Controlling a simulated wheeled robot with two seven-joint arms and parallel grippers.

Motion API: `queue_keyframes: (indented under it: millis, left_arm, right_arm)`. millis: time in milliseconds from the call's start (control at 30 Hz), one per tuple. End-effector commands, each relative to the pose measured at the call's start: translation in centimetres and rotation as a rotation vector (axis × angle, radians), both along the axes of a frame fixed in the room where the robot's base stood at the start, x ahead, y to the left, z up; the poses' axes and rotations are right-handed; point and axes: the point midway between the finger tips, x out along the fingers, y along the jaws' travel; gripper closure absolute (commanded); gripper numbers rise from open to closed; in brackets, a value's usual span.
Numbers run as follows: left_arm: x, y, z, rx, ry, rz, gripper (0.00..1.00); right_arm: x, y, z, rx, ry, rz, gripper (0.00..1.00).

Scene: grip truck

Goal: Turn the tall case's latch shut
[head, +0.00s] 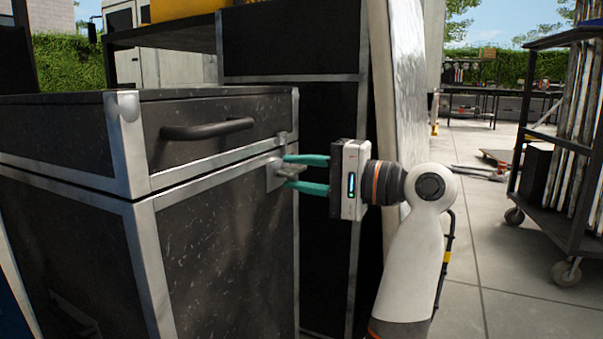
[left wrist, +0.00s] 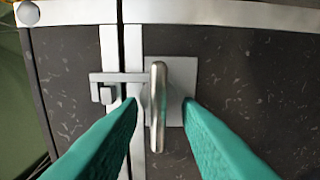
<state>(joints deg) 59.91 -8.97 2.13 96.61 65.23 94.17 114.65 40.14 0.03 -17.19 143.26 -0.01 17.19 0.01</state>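The tall case (head: 220,235) is black with metal edges, at left in the head view, its lid (head: 190,130) down on its body. The latch (head: 288,170) sits at the front right below the seam. In the left wrist view the latch's silver handle (left wrist: 158,105) stands upright in the picture before a grey plate (left wrist: 180,75). A thin grey bar and hook piece (left wrist: 106,78) reaches across the metal seam strips. My left gripper (head: 287,172) is open, its teal fingers either side of the handle, with visible gaps in the left wrist view (left wrist: 160,108). My right gripper is not seen.
A black lid handle (head: 208,129) juts out above the latch. A taller dark case (head: 327,110) and a pale upright panel (head: 385,120) stand close behind my gripper. A wheeled cart (head: 555,150) stands at far right. Paved floor (head: 510,305) is open between.

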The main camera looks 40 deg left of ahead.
Motion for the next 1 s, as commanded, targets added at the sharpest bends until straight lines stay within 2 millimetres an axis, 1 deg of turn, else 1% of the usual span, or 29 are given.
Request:
queue_keyframes:
  millis: [167,267,367,500,700,833,1000]
  left_arm:
    - [0.1,-0.2,0.2,0.001,0.001,-0.001,0.69]
    - [0.5,-1.1,0.4,0.001,0.004,-0.004,0.69]
    - [0.9,-2.7,0.6,0.0,0.005,-0.004,0.69]
    - [1.9,-5.6,0.8,-0.001,0.006,-0.005,0.69]
    - [3.0,-9.3,0.5,0.001,0.004,-0.004,0.69]
    - [3.5,-10.8,0.3,0.0,0.002,-0.002,0.69]
    - [3.7,-11.5,0.0,0.0,0.002,-0.001,0.69]
  right_arm:
    - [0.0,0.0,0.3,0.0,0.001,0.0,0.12]
    - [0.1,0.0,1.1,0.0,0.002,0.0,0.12]
    - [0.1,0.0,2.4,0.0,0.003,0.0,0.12]
    - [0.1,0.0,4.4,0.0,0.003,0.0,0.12]
    - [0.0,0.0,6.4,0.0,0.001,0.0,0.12]
    - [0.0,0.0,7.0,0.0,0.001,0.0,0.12]
    - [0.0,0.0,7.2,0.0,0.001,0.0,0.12]
